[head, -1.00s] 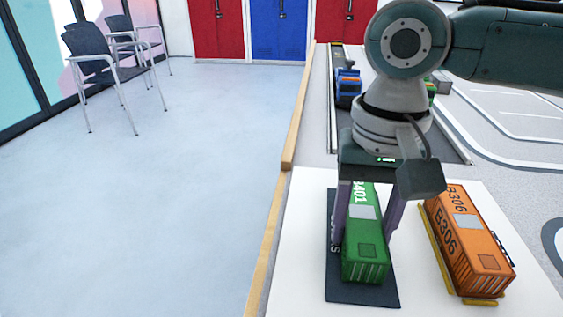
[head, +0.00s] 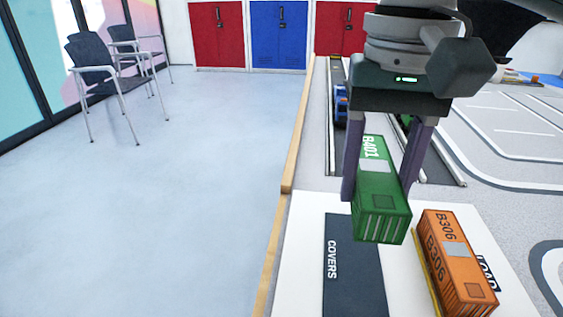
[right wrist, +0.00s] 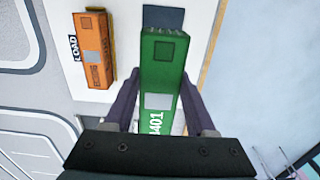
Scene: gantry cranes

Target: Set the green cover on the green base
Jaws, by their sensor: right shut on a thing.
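The green cover (head: 382,205) is a long box like a shipping container, marked B401. My right gripper (head: 378,180) is shut on its long sides and holds it above the white board. In the right wrist view the green cover (right wrist: 160,80) lies lengthwise between the two fingers. A little green (head: 405,120) shows behind the gripper in the lane at the back; it may be the green base, but most of it is hidden. My left gripper is not in view.
The dark COVERS mat (head: 352,275) is bare on the white board (head: 303,260). An orange container (head: 457,262) marked B306 stands to its right by the LOAD label. A blue vehicle (head: 341,104) stands in the back lane. A wooden edge (head: 291,150) borders the table's left side.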

